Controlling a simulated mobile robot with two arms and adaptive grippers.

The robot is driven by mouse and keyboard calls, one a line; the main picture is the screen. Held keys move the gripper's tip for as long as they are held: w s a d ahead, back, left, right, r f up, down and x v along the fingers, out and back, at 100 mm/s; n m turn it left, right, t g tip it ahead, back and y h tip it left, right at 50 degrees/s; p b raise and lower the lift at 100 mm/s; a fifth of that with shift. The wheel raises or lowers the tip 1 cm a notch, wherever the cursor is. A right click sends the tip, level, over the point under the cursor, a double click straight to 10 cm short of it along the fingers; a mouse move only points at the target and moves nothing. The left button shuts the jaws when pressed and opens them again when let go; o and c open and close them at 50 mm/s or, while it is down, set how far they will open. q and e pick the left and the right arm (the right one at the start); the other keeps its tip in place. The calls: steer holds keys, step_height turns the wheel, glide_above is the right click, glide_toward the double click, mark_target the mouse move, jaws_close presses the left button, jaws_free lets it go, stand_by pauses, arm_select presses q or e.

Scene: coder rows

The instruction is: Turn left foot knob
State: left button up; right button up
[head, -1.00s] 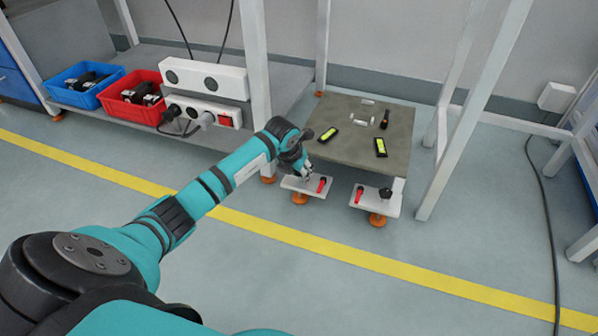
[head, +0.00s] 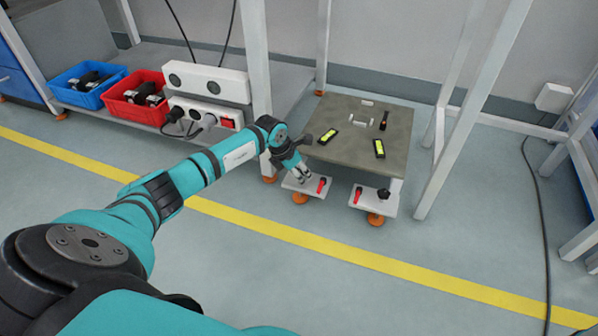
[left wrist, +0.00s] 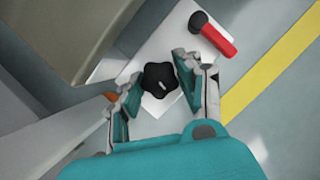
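The left foot knob (left wrist: 160,79) is a black, lobed knob on a white plate (left wrist: 157,47), seen in the left wrist view. My left gripper (left wrist: 154,78) is open, with one finger on each side of the knob. The right finger is very close to the knob; I cannot tell whether it touches. In the head view my left gripper (head: 302,173) is at the left foot plate (head: 316,188) and hides the knob. A red-handled lever (left wrist: 214,34) sits on the same plate. My right gripper is not in view.
A grey-topped low table (head: 350,147) stands over the foot plates, with yellow-faced levels on it. The right foot plate (head: 367,203) has a black knob (head: 384,194) and a red lever. White frame posts (head: 257,70) stand close by. Open floor lies in front.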

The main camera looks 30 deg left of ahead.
arm_select(q)
steer(key=o, duration=0.4)
steer(key=shift+c, duration=0.2)
steer(key=v, duration=1.2)
steer(key=shift+a, duration=0.1)
